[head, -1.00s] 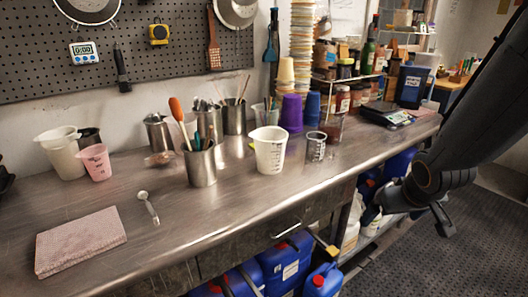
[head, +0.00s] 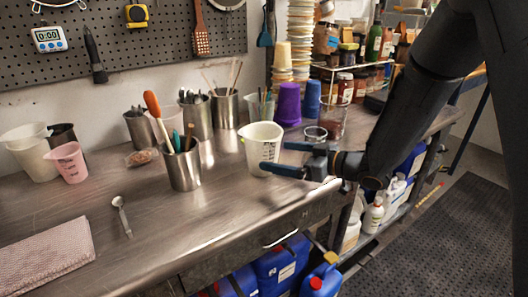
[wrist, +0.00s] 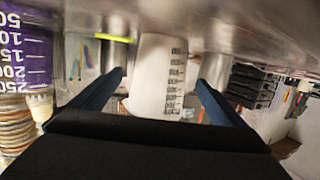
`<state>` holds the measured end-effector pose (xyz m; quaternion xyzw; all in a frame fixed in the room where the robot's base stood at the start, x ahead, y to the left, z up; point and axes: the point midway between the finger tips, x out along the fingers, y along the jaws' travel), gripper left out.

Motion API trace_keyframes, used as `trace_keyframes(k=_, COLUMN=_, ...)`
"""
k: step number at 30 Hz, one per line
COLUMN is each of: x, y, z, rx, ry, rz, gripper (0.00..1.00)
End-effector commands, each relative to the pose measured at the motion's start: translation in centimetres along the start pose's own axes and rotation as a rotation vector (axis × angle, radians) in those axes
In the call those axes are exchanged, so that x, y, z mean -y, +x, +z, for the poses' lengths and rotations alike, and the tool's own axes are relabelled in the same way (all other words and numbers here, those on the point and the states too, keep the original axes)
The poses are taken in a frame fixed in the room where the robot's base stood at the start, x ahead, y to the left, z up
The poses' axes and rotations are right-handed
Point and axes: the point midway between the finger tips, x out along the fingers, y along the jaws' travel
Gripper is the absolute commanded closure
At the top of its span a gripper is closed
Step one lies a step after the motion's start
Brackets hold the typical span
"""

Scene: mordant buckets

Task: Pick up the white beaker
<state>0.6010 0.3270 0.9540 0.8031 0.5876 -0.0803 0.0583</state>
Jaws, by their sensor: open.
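A white beaker (head: 260,152) with dark graduation marks stands upright near the front of the steel bench, right of the steel tool cup. It also shows in the wrist view (wrist: 158,70), in the gap between the two fingers. My gripper (head: 279,157) is open and empty, at the beaker's right side, its dark blue fingers pointing left toward it. In the wrist view my gripper's fingers (wrist: 160,80) lie left and right of the beaker; I cannot tell whether they touch it. A second whitish beaker (head: 34,158) stands at the far left of the bench.
A steel cup (head: 184,170) with an orange-handled spatula stands left of the beaker. A small clear beaker (head: 315,134) is close behind my gripper. Purple cups (head: 288,104) stand behind. The bench (head: 190,225) is clear in front.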

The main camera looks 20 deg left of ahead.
Motion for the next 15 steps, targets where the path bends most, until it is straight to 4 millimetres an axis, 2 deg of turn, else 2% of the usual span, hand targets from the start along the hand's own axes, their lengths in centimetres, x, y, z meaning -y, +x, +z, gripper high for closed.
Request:
trace_keyframes(k=9, x=0.1, y=4.0, z=0.6, rx=0.001, ry=-0.001, rz=0.001, gripper=0.05)
trace_keyframes(k=15, x=-0.2, y=5.1, z=0.7, rx=0.001, ry=0.000, rz=0.006, gripper=0.05)
